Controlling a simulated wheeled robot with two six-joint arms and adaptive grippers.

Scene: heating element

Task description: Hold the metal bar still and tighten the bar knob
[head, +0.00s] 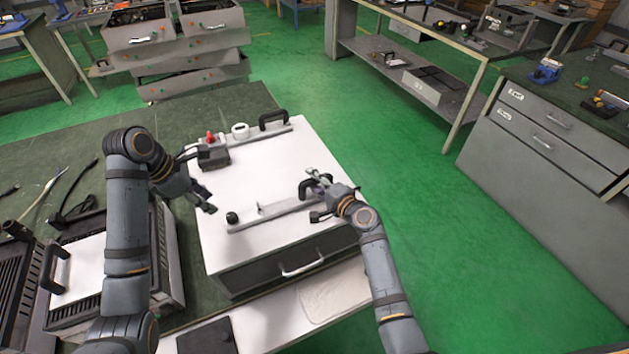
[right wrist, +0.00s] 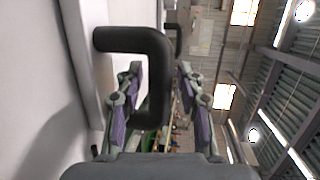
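The front metal bar (head: 275,211) lies across the white top of a cabinet (head: 232,184). A round black bar knob (head: 232,217) is at its left end, and a black handle (head: 308,186) is at its right end. My right gripper (head: 318,184) is at this handle. In the right wrist view the black handle (right wrist: 156,90) passes between the two fingers of my right gripper (right wrist: 158,90), which are spread with gaps on both sides. My left gripper (head: 209,204) is above the cabinet top, up and left of the knob, apart from it; its finger opening is too small to tell.
A second bar (head: 258,134) with a black handle (head: 273,118) lies at the back of the cabinet top. A dark block with a red button (head: 211,137) stands behind my left gripper. A silver-handled drawer (head: 302,264) is at the front. Green floor is free to the right.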

